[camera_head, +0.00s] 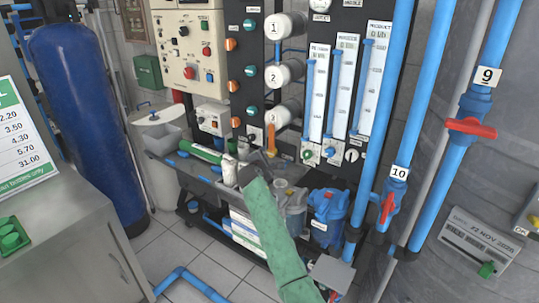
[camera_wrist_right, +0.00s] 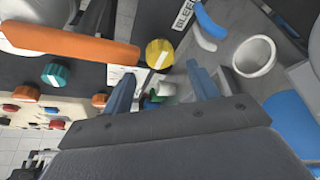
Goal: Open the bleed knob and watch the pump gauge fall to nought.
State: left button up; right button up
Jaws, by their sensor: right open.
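The bleed knob (camera_wrist_right: 159,53) is yellow with a white pointer line in the right wrist view. Part of a BLEED label (camera_wrist_right: 183,14) shows beside it. My right gripper (camera_wrist_right: 163,87) has its two blue-grey fingers apart and nothing held between them. The knob is just beyond the fingertips, apart from them. In the head view my right gripper (camera_head: 252,164) is small and dark at the end of the green sleeve, by the rack's lower shelf. The knob is not clear there. I cannot make out the pump gauge in either view. My left gripper is not in view.
A long orange handle (camera_wrist_right: 70,40) lies close to the knob; it hangs on the rack in the head view (camera_head: 270,138). A green tube (camera_head: 200,151) and blue filter housing (camera_head: 328,215) are near my arm. Blue pipes (camera_head: 380,140) stand to the right.

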aim_at(270, 154)
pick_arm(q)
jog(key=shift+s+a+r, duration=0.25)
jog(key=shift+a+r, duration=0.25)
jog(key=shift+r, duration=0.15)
pick_arm(e)
jog(key=shift+x, duration=2.35)
jog(key=shift+f, duration=0.1)
jog(key=c, duration=1)
pick_arm(q)
jog(key=shift+p, duration=0.3)
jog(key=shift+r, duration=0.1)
